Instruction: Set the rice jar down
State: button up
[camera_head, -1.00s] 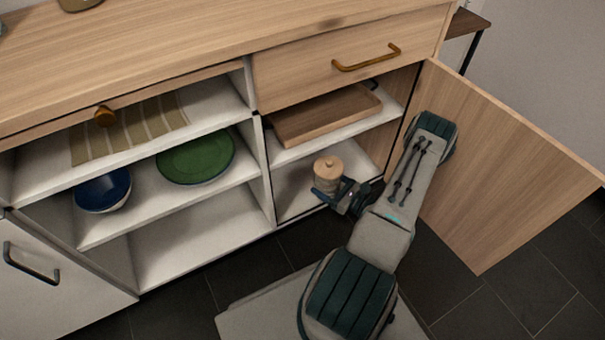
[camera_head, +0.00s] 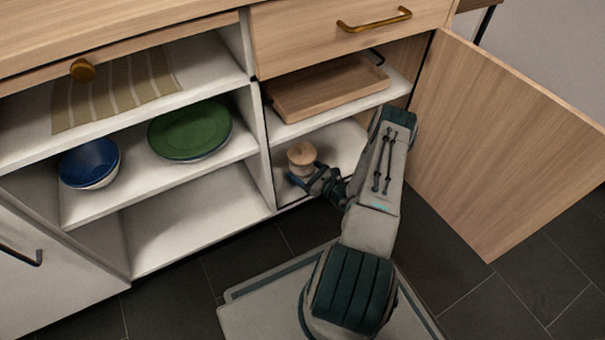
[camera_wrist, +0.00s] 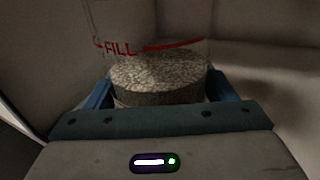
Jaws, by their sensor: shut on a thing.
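The rice jar (camera_head: 302,157) has a light wooden lid and stands upright in the lower right compartment of the cabinet. In the wrist view the jar (camera_wrist: 158,82) is clear, with a red FILL line above the grainy rice. My gripper (camera_head: 307,180) reaches in from the front right. Its blue fingers (camera_wrist: 160,92) are on both sides of the jar, shut on it. The jar is low, near the compartment floor (camera_head: 345,150); I cannot tell whether its base touches, since the gripper hides it.
A wooden tray (camera_head: 328,88) lies on the shelf above. The cabinet door (camera_head: 505,145) stands open at the right, close to my arm. A green plate (camera_head: 190,130) and a blue bowl (camera_head: 89,163) sit on the left shelf. A divider (camera_head: 254,150) bounds the compartment at the left.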

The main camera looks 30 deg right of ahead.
jog(key=shift+f, duration=0.3)
jog(key=shift+f, duration=0.1)
jog(key=o, duration=1.5)
jog(key=shift+c, duration=0.2)
jog(key=shift+s, duration=0.15)
jog(key=p+v, duration=0.4)
jog(key=v, duration=0.7)
jog(key=shift+s+d, duration=0.2)
jog(key=shift+s, duration=0.15)
